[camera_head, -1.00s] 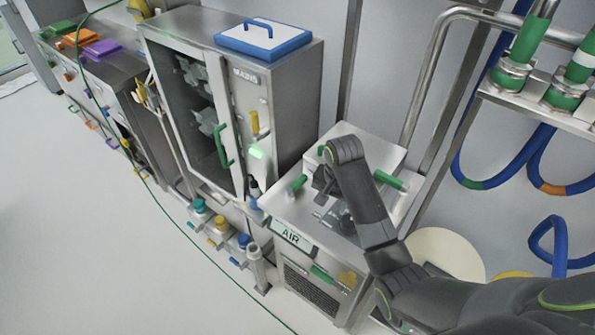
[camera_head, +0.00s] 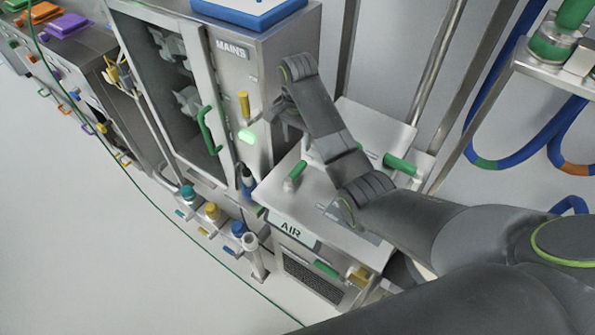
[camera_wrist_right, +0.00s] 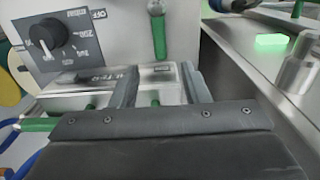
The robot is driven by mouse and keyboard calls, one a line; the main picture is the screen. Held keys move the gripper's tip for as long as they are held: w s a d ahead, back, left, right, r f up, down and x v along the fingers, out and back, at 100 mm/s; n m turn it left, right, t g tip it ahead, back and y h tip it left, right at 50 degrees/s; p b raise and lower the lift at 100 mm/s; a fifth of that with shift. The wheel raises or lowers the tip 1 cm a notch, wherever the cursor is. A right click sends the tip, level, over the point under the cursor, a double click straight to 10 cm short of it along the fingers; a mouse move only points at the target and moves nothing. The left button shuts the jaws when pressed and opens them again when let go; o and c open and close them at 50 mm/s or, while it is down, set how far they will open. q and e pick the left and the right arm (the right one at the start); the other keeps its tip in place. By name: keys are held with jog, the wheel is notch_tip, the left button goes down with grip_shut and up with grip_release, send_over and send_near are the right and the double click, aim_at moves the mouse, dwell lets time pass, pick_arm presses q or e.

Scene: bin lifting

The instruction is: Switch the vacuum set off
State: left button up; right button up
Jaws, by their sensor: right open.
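A steel unit labelled AIR (camera_head: 291,229) stands right of the MAINS cabinet, with green handles on top. My right arm covers part of its top. In the right wrist view, a black rotary knob (camera_wrist_right: 47,37) sits on a dark panel with an OFF mark at its upper right. I cannot tell which unit is the vacuum set. My right gripper (camera_head: 277,113) is raised beside the MAINS cabinet front. In the wrist view its fingers (camera_wrist_right: 159,88) are apart and empty, with the knob left of them. My left gripper is out of view.
The MAINS cabinet (camera_head: 231,70) has a yellow lever (camera_head: 244,104) and a lit green light (camera_head: 247,135). Pipes and blue hoses (camera_head: 505,140) are at the right. The floor at the left is clear, with a green cable crossing it.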

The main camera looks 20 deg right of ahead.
jog(key=p, duration=0.2)
send_over(298, 167)
notch_tip(298, 167, down, 6)
jog(key=shift+s+r, duration=0.1)
jog(key=shift+r, duration=0.1)
notch_tip(298, 167, down, 5)
jog(key=shift+f, duration=0.7)
jog(key=shift+c, duration=0.4)
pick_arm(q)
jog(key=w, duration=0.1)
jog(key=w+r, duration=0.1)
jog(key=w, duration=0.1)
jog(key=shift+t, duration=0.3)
pick_arm(e)
grip_shut()
